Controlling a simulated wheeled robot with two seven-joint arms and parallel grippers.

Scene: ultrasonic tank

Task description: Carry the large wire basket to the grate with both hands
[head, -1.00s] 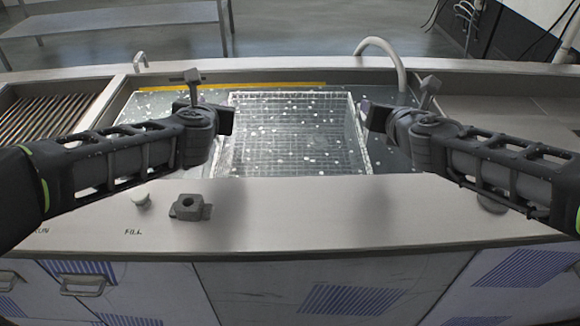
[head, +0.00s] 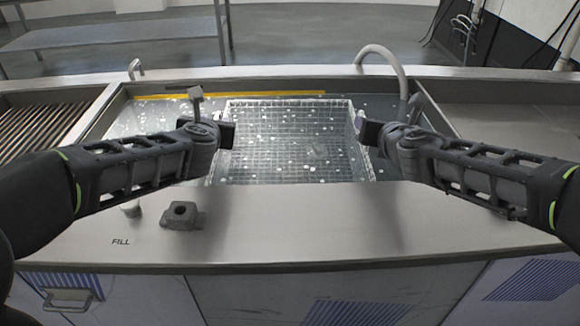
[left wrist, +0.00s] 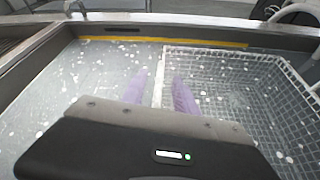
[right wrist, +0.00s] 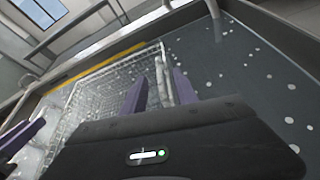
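The large wire basket (head: 290,140), a pale mesh box, sits in the liquid of the tank, its rim showing. My left gripper (head: 232,133) is at its left rim. In the left wrist view the purple fingers (left wrist: 160,92) are apart, with the white rim (left wrist: 158,75) between them and gaps beside it. My right gripper (head: 360,124) is at the right rim. In the right wrist view its fingers (right wrist: 160,92) are apart on either side of the rim (right wrist: 161,62). Whether the fingers touch the rim is unclear. The brown slatted grate (head: 40,125) lies left of the tank.
The tank wall (head: 95,115) stands between basket and grate. A curved pipe (head: 385,58) rises at the back right, and a small tap (head: 135,68) at the back left. A grey block with a hole (head: 182,214) sits on the front counter (head: 300,220). White flecks dot the liquid.

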